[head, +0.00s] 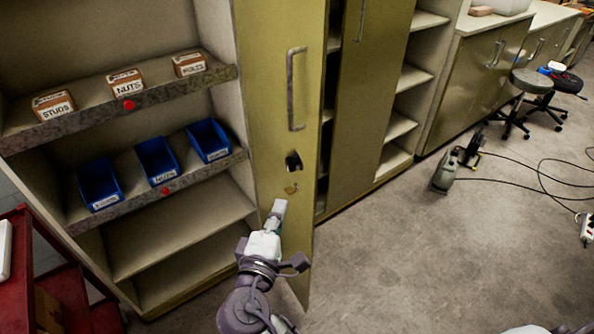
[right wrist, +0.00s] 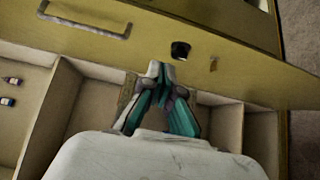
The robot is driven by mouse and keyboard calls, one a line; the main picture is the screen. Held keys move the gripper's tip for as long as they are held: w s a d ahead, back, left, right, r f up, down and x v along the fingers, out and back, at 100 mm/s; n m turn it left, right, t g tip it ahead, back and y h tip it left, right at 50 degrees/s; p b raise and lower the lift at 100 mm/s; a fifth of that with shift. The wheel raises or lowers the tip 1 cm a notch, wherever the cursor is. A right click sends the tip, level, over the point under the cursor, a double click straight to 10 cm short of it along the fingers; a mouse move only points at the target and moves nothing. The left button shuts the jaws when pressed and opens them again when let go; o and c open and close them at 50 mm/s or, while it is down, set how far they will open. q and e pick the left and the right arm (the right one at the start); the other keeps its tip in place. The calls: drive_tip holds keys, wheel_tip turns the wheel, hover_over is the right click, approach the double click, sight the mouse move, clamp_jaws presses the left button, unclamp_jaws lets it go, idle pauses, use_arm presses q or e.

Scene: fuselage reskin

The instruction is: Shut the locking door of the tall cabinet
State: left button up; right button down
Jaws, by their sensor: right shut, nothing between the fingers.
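My right gripper (head: 279,207) is shut and empty, in front of the door's lower part, below the lock. In the right wrist view its fingertips (right wrist: 158,70) overlap the door's edge (right wrist: 110,55), with open shelf compartments beyond; contact cannot be told. My left gripper is not in view.
Open shelves on the left hold labelled boxes (head: 125,83) and blue bins (head: 157,160). Another yellow door (head: 370,90) stands right of the gap. A red cart (head: 25,260) is at lower left. Cables, a green-grey tool (head: 446,172) and stools (head: 533,82) lie right; the near floor is clear.

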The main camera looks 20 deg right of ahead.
drive_tip(key=r, duration=0.1)
approach(312, 157)
drive_tip(key=w+a, duration=0.1)
drive_tip(key=w, duration=0.3)
drive_tip(key=d, duration=0.1)
drive_tip(key=w+d+p, duration=0.1)
drive_tip(key=shift+w+d, duration=0.25)
drive_tip(key=shift+d, duration=0.15)
drive_tip(key=shift+d+f, duration=0.1)
drive_tip(key=shift+d, duration=0.4)
drive_tip(key=shift+w, duration=0.1)
